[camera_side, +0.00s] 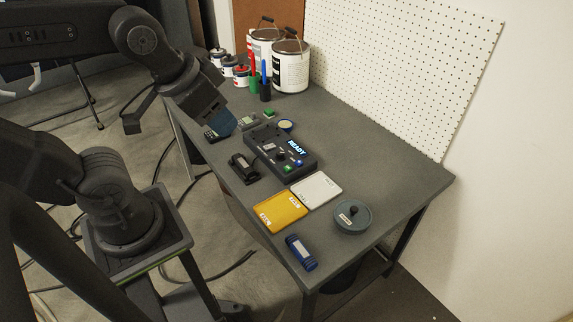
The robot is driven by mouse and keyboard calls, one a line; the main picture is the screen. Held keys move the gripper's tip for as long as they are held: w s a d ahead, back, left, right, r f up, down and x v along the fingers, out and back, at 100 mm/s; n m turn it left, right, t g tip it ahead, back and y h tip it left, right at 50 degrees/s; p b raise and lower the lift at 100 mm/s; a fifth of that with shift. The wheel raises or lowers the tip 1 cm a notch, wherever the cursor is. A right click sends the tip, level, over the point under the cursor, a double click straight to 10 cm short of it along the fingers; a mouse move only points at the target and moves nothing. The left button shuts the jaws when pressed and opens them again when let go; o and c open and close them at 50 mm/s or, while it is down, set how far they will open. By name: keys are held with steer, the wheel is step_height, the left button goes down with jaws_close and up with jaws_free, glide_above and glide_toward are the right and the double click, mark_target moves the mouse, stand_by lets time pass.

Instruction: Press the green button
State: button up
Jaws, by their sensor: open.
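A dark control box (262,143) with a lit READY display lies on the table. A separate small block with a green top (269,113) sits behind the box.
A black device (243,167) is left of the box. Paint cans (290,67) stand behind. A pegboard (400,70) bounds the back.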

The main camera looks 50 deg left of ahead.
steer(key=shift+c, duration=0.2)
jaws_close()
stand_by(0.3)
stand_by(1.3)
